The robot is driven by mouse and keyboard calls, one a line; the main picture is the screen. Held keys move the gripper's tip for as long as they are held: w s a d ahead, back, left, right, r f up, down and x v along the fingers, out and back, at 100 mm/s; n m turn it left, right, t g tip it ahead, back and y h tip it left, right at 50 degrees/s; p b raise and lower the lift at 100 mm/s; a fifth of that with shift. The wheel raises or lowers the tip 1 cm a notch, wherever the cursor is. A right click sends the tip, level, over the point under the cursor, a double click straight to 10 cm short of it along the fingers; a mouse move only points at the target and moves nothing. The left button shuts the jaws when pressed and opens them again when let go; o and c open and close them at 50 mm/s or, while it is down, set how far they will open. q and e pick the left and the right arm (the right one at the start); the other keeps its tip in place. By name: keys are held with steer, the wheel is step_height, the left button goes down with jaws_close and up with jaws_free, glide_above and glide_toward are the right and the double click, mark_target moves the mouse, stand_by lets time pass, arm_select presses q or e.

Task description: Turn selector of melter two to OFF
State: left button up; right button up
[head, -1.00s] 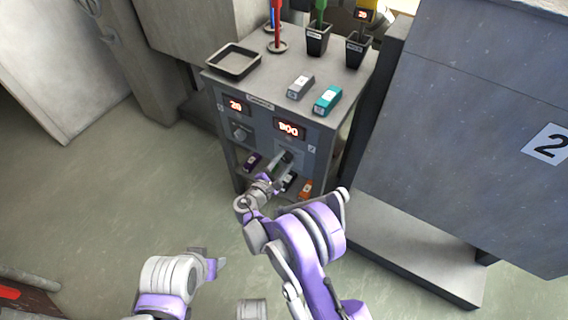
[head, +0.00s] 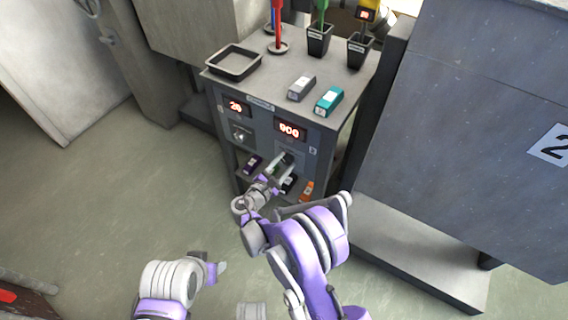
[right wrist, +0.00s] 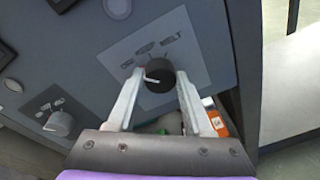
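The selector of melter two is a black knob (right wrist: 159,76) with a white pointer line, on a grey label plate (right wrist: 190,52) reading OFF, a blurred middle word and MELT. The pointer faces left, roughly toward the OFF side. My right gripper (right wrist: 160,85) has one finger on each side of the knob, seemingly touching it. In the head view, my right gripper (head: 279,168) is at the lower right of the melter front (head: 262,130) and hides most of the knob. My left gripper (head: 218,267) is low over the floor, away from the melter; its fingers are unclear.
The other selector (head: 241,135) is to the left, under a red display (head: 236,107). A second display (head: 289,129) glows above my right gripper. A black tray (head: 234,62), cups and small boxes stand on top. A large grey cabinet (head: 470,130) is at the right.

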steer(key=o, duration=0.4)
steer(key=p+v, duration=0.1)
steer(key=v, duration=0.6)
steer(key=shift+s+a, duration=0.2)
steer(key=shift+s, duration=0.05)
